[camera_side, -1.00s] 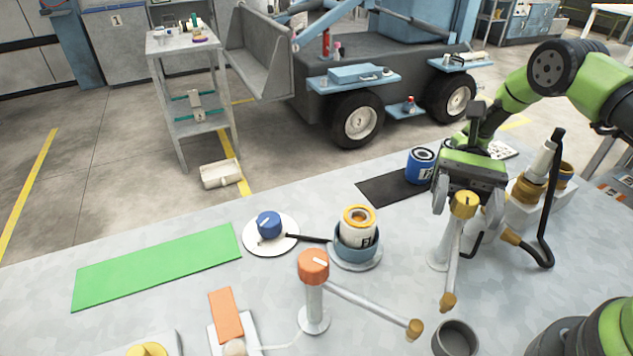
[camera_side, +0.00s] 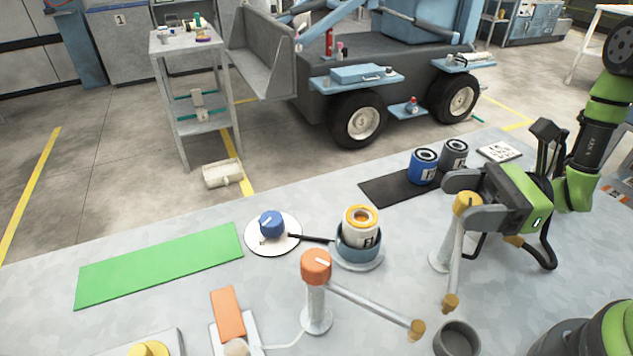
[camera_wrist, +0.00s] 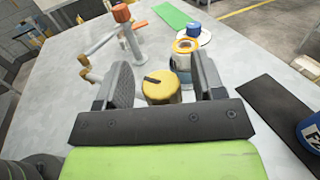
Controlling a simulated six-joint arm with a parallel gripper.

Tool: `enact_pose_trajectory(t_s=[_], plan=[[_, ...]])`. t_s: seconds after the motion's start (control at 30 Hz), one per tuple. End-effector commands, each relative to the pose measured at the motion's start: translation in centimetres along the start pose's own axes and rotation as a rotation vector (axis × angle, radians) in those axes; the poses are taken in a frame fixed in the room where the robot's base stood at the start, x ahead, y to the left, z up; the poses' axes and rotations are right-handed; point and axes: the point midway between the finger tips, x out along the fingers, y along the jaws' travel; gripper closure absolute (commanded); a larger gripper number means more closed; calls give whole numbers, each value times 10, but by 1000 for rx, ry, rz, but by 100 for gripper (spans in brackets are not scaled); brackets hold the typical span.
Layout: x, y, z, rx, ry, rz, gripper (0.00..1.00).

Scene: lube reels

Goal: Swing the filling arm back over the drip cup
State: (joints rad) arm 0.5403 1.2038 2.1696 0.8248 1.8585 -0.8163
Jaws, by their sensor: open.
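A yellow-capped filling arm (camera_side: 467,204) stands on a post. Its grey tube slopes forward to a brass tip just behind the grey drip cup (camera_side: 457,338). An orange-capped filling arm (camera_side: 316,267) stands to the left, its tube reaching right to a brass tip left of the cup. My gripper (camera_side: 457,200) is at the yellow cap, coming from the right. In the wrist view the yellow cap (camera_wrist: 161,88) lies between my open fingers, with a gap visible on the right. Contact on the left is unclear.
A white can with an orange top (camera_side: 361,222) sits in a blue holder. A blue knob (camera_side: 270,224) is on a white disc. A blue can (camera_side: 423,167) and a dark can (camera_side: 453,154) stand on a black mat. A green mat (camera_side: 160,265) lies left. A black hose (camera_side: 546,250) is under my gripper.

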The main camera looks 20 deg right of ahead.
Motion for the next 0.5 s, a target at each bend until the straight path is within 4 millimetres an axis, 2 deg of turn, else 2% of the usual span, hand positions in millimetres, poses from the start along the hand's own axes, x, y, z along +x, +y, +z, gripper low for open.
enact_pose_trajectory(t_s=[0.03,0.3,0.47,0.5], plan=[[-12,-2,0,-5,1,-9,37],[-63,-2,0,-6,0,-3,37],[-90,-1,0,-6,1,-2,37],[-88,0,4,-23,21,31,37]])
